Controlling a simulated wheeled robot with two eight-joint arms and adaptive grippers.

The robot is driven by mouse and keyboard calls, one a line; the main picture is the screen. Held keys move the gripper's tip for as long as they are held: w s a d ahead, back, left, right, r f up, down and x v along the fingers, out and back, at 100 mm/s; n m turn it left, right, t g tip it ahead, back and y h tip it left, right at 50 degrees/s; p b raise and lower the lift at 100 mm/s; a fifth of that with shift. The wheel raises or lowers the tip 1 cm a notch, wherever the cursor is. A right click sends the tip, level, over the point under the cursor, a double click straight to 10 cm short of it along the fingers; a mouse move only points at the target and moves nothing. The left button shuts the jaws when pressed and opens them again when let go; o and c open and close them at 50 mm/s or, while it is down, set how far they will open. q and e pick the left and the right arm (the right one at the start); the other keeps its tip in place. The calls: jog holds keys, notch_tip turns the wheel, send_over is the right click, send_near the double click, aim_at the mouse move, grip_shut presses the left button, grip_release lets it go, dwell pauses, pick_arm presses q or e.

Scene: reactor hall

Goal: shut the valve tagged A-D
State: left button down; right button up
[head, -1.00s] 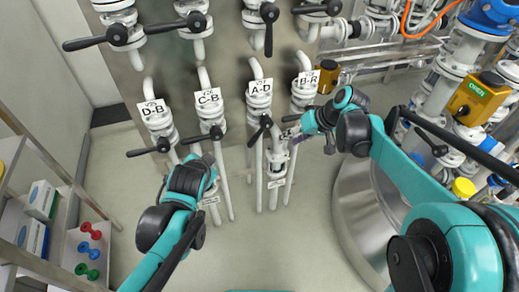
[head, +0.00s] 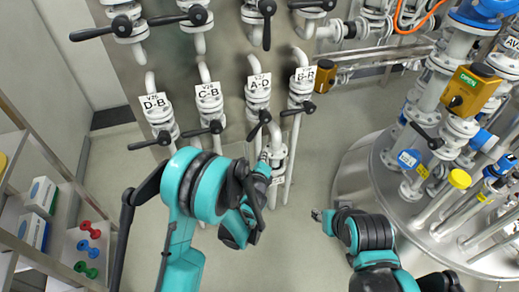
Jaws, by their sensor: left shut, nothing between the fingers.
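The tag A-D (head: 259,84) is on a white valve in the row of valves on the back wall. Its black lever (head: 259,124) slants down and slightly left, roughly along the pipe. My left gripper (head: 264,158) is shut and empty, just below the lever in the picture and in front of the pipe; I cannot tell whether it touches anything.
Tagged valves D-B (head: 154,101), C-B (head: 208,92) and B-R (head: 304,75) flank it, their levers pointing sideways to the left. More levers are above. A steel vessel (head: 352,178) with pipes stands right. A shelf (head: 66,237) with boxes and dumbbells is left.

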aim_at(257, 126)
pick_arm(q)
jog(key=w+a, duration=0.2)
jog(key=w, duration=0.6)
jog(key=shift+w+a+f+b, duration=0.15)
jog(key=shift+w+f+b, duration=0.05)
jog(key=shift+b, duration=0.2)
jog(key=shift+w, duration=0.15)
